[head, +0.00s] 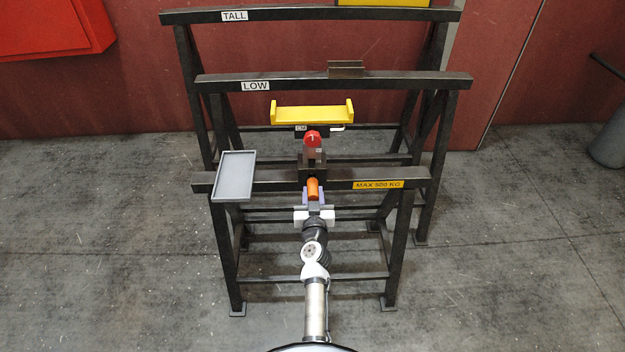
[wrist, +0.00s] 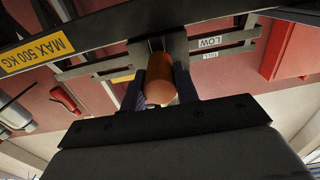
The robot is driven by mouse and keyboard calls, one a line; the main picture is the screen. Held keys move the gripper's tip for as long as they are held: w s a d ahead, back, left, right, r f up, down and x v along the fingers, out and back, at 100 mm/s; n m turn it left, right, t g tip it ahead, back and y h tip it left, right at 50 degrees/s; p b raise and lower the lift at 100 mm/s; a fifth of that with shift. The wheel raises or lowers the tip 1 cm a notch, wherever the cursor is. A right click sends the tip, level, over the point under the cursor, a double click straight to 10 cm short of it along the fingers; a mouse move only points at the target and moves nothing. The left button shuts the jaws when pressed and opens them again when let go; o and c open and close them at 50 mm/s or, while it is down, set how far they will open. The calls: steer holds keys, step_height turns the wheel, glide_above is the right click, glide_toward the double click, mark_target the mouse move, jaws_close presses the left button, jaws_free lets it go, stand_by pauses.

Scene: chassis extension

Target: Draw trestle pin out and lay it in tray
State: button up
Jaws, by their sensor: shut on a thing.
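The trestle pin shows as an orange cylindrical grip (head: 313,187) at the middle of the nearest dark trestle beam. It also shows end-on in the wrist view (wrist: 160,80). My gripper (head: 314,196) is shut on this grip, with one finger on each side of it. The far end of the pin runs toward the dark block (head: 312,166) on the beam; how deep it sits there is hidden. The grey tray (head: 235,177) is empty and lies on the left end of the same beam, left of my gripper.
A red knob (head: 312,138) stands just behind the block, with a yellow cradle (head: 312,113) beyond it. The LOW (head: 330,81) and TALL (head: 310,14) trestles stand behind. Between tray and gripper the beam top is clear.

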steer(key=s, duration=0.9)
steer(key=shift+d+b, duration=0.15)
steer(key=shift+b, duration=0.3)
stand_by(0.6)
steer(key=shift+r, duration=0.1)
steer(key=s+r+p, duration=0.2)
steer(key=r, duration=0.1)
stand_by(0.8)
